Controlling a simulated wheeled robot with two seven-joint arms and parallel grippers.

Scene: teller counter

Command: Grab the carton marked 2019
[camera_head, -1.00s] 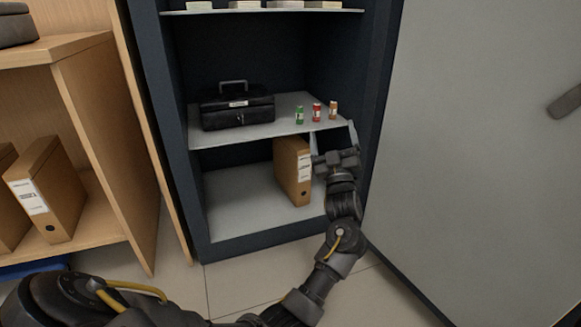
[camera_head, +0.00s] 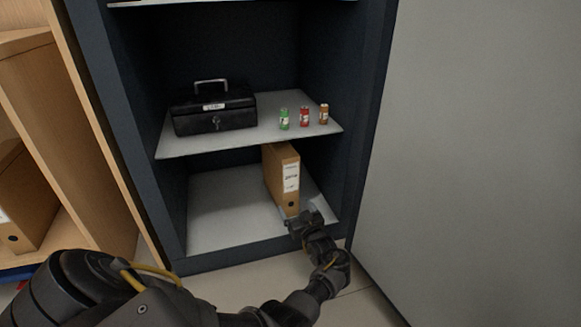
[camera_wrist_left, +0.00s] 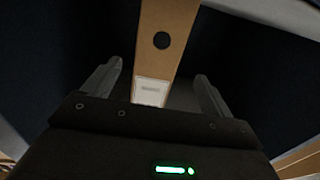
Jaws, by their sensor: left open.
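A tan upright carton (camera_head: 281,176) with a white label on its front stands on the floor of the open safe, under the middle shelf. The label's writing is too small to read. My left gripper (camera_head: 301,213) is open and empty, low in front of the carton's front face. In the left wrist view the carton's narrow face (camera_wrist_left: 170,30), with a dark round hole and a white label, lies ahead between the two spread fingers (camera_wrist_left: 155,85). My right gripper is not in view.
The safe's shelf (camera_head: 235,140) above the carton holds a black cash box (camera_head: 214,112) and three small bottles, green (camera_head: 284,119), red (camera_head: 305,117) and orange (camera_head: 324,115). The open grey door (camera_head: 480,150) is at right. Another tan carton (camera_head: 22,205) stands in a wooden cabinet at left.

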